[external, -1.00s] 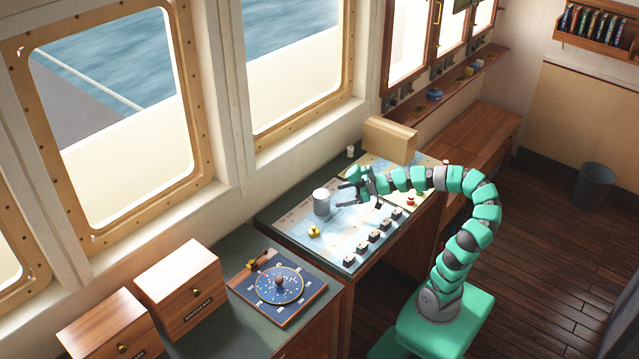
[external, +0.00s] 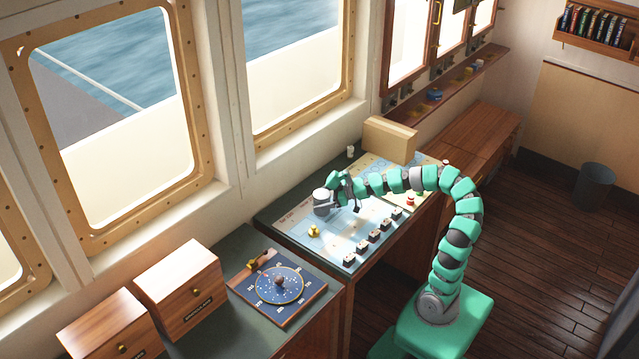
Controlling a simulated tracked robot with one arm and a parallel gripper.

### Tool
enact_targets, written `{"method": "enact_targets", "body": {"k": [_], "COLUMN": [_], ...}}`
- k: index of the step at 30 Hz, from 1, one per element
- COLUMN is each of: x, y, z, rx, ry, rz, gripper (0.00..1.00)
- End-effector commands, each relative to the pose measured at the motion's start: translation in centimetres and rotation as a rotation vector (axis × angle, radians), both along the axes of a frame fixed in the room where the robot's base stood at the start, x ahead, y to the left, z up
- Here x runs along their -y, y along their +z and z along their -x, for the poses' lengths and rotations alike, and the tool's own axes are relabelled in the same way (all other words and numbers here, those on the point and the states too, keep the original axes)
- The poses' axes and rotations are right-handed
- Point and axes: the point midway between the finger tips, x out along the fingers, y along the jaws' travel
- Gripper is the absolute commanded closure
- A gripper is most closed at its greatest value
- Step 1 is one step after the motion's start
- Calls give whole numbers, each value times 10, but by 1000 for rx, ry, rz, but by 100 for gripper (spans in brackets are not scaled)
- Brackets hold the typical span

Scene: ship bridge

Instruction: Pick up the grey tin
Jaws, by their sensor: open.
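The grey tin (external: 320,203) stands upright on the chart (external: 345,237) on the desk by the window. My gripper (external: 332,197) is at the tin's right side, low and close to it, with its open fingers pointing left. The fingers appear to reach beside the tin. I cannot tell from this view whether they touch it or how far around it they are.
A yellow piece (external: 314,231) stands in front of the tin. Several small dark blocks (external: 362,247) line the chart's front edge. A tan box (external: 390,140) stands behind my arm. A blue dial board (external: 278,286) and wooden boxes (external: 180,287) are at the lower left.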

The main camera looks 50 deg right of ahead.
Motion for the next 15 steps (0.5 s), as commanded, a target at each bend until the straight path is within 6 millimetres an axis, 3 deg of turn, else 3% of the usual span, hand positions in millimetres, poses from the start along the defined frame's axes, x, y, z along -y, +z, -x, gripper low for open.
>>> {"method": "enact_targets", "body": {"k": [10,15], "x": [-2,-2], "y": [-1,-1], "z": [-3,-3], "rx": [1,1], "ry": [-1,-1], "rz": [0,0], "gripper": [14,61]}}
